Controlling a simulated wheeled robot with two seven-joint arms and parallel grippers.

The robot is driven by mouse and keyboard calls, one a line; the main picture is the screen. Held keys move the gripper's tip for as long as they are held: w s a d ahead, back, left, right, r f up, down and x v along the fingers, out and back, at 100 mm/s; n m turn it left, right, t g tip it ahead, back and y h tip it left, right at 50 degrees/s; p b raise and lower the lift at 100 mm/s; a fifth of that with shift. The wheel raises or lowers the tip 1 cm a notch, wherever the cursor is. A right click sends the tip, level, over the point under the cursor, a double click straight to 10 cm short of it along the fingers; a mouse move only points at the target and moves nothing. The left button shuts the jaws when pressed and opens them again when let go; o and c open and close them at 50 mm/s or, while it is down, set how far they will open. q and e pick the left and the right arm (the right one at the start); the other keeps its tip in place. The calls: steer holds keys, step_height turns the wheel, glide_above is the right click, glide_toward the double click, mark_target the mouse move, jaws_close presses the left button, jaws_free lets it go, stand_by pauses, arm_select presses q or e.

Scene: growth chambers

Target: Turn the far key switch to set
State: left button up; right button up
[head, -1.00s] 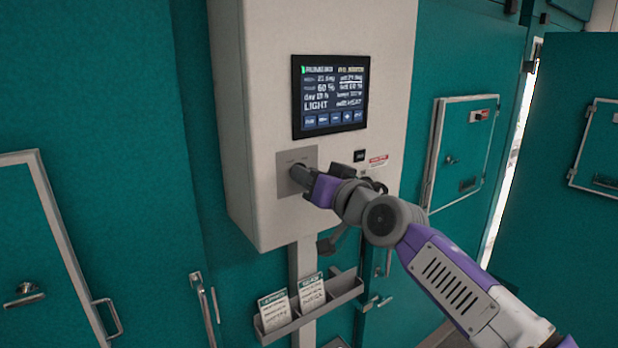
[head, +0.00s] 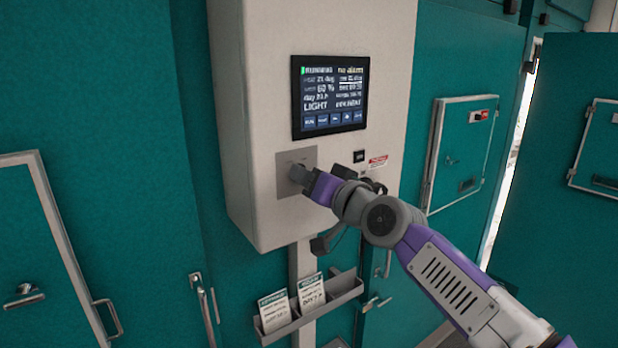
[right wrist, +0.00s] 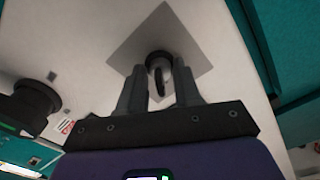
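The key switch (right wrist: 158,62) is a dark round barrel with a key in it, on a square grey plate (right wrist: 128,45). In the head view the plate (head: 284,182) sits on the pale control box, below its screen. My right gripper (head: 300,174) reaches it from the right and covers most of the switch. In the right wrist view the two fingers (right wrist: 160,85) stand apart, one on each side of the key. I see a gap between them; contact with the key is not clear. My left gripper is in neither view.
The control box (head: 240,120) has a lit screen (head: 330,95) reading RUNNING and LIGHT. A small black fitting (head: 359,156) and a red-and-white label (head: 377,162) are right of the plate. A card rack (head: 318,312) hangs below. Teal chamber doors (head: 130,120) flank the box.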

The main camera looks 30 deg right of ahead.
steer(key=shift+s, duration=0.1)
steer(key=s, duration=0.7)
steer(key=shift+s+d+b, duration=0.2)
steer(key=shift+d+b, duration=0.1)
steer(key=shift+b, duration=0.15)
